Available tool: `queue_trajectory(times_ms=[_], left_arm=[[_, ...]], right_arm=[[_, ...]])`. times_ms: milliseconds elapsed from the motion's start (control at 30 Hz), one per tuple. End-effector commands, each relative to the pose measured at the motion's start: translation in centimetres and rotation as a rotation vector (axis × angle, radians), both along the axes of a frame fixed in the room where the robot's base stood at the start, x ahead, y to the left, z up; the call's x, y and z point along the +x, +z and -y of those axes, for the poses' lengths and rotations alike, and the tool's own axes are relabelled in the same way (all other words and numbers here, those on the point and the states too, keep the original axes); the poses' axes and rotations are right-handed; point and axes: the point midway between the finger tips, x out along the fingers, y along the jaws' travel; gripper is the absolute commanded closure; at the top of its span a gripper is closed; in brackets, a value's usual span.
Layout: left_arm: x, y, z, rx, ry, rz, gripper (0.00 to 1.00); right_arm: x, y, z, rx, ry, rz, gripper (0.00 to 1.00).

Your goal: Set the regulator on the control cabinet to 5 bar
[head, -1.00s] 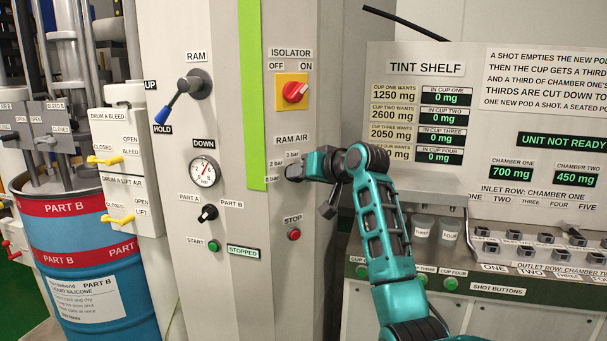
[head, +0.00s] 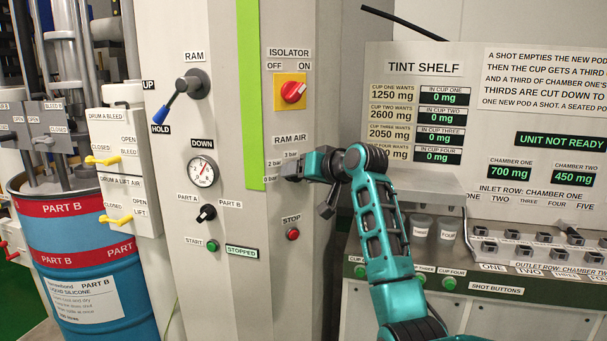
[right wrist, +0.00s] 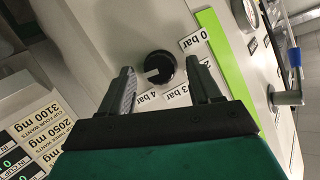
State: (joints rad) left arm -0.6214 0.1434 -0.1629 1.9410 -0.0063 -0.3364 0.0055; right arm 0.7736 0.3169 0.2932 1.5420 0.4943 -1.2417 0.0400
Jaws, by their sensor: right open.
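The regulator is a round black knob (right wrist: 164,62) with a pale mark on its face, on the cabinet front (head: 219,300) under the RAM AIR label (head: 290,139). In the right wrist view the mark lies on the knob's left side. Labels for 0 bar (right wrist: 193,41), 3 bar (right wrist: 178,93) and 4 bar (right wrist: 145,98) sit around it; the exact setting is unclear. My right gripper (right wrist: 160,70) is open, with a finger on either side of the knob and gaps visible. In the head view my right gripper (head: 290,168) largely hides the knob. My left gripper is out of view.
The isolator switch (head: 292,91) is above the regulator and the red stop button (head: 292,234) below. A ram lever (head: 190,88), a gauge (head: 203,171) and a part selector (head: 206,213) are to the left. The tint shelf (head: 480,80) stands close on the right.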

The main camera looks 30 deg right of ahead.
Motion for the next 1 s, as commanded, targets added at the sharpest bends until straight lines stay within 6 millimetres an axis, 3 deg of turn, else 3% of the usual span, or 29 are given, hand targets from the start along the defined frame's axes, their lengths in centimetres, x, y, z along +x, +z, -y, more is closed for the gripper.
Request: queue_trajectory(times_ms=[267,700,1000], left_arm=[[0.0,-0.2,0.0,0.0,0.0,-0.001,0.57],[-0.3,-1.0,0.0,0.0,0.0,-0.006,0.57],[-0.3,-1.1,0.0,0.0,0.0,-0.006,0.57]], right_arm=[[-2.0,0.8,0.2,-0.003,-0.002,0.002,0.37],[-10.1,3.8,0.7,-0.003,-0.001,0.002,0.37],[-12.0,4.6,0.8,0.0,0.0,-0.001,0.37]])
